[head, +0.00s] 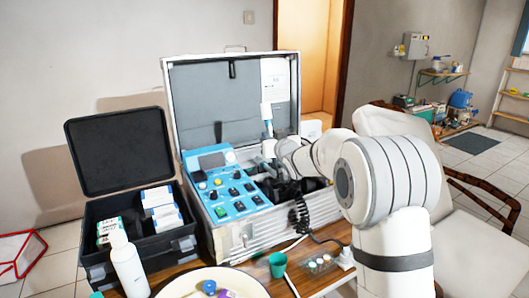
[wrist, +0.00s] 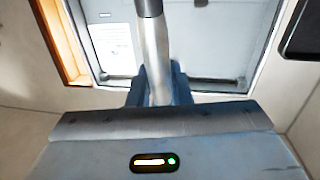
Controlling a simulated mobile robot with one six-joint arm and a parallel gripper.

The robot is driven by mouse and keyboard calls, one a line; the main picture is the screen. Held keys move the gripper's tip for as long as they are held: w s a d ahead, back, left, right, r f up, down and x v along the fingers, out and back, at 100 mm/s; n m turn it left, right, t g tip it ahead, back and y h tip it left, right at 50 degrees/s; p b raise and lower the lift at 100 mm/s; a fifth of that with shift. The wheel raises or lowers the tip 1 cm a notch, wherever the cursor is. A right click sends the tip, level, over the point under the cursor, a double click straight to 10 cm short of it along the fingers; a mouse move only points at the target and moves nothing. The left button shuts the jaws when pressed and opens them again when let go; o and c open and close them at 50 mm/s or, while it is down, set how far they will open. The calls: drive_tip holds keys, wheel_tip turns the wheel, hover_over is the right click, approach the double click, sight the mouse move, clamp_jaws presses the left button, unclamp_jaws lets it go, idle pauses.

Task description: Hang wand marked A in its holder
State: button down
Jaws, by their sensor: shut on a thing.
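My gripper (wrist: 158,78) is shut on a slim silver wand (wrist: 154,45) in the wrist view. The wand stands out past the dark fingers, and its far end has a dark collar at the top edge of the picture. In the head view my gripper (head: 268,149) is small, over the open silver case (head: 285,232), in front of its raised lid. A white and blue piece stands just above it, perhaps part of the wand. No letter A can be read on the wand. I cannot pick out its holder in either view.
A blue control panel (head: 228,196) with knobs fills the case's left side. A black box (head: 100,262) with cartons stands left of it. A white bottle (head: 128,264), a round tray (head: 170,291), a green cup (head: 277,264) and a coiled black cord (head: 301,216) are in front.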

drive_tip(key=f+b, duration=0.1)
drive_tip(key=s+a+f+b, duration=0.1)
drive_tip(key=shift+f+y+b, duration=0.2)
drive_tip(key=shift+y+b, duration=0.15)
drive_tip(key=shift+y, duration=0.05)
drive_tip(key=shift+s+d+f, duration=0.1)
drive_tip(key=shift+d+f, duration=0.05)
drive_tip(key=shift+s+d+f+b, duration=0.1)
drive_tip(key=shift+f+b, duration=0.1)
drive_tip(key=shift+b, duration=0.25)
drive_tip(key=shift+f+b, duration=0.15)
drive_tip(key=shift+b, duration=0.15)
idle(0.7)
drive_tip(key=shift+s+d+f+b, duration=0.15)
drive_tip(key=shift+s+f+b, duration=0.05)
drive_tip(key=shift+f+b, duration=0.45)
drive_tip(key=shift+s+d+f+b, duration=0.1)
drive_tip(key=shift+s+f+b, duration=0.1)
drive_tip(key=shift+f+b, duration=0.4)
drive_tip(key=shift+s+d+f+b, duration=0.15)
drive_tip(key=shift+s+f+b, duration=0.05)
drive_tip(key=shift+f+b, duration=0.45)
drive_tip(key=shift+f, duration=0.15)
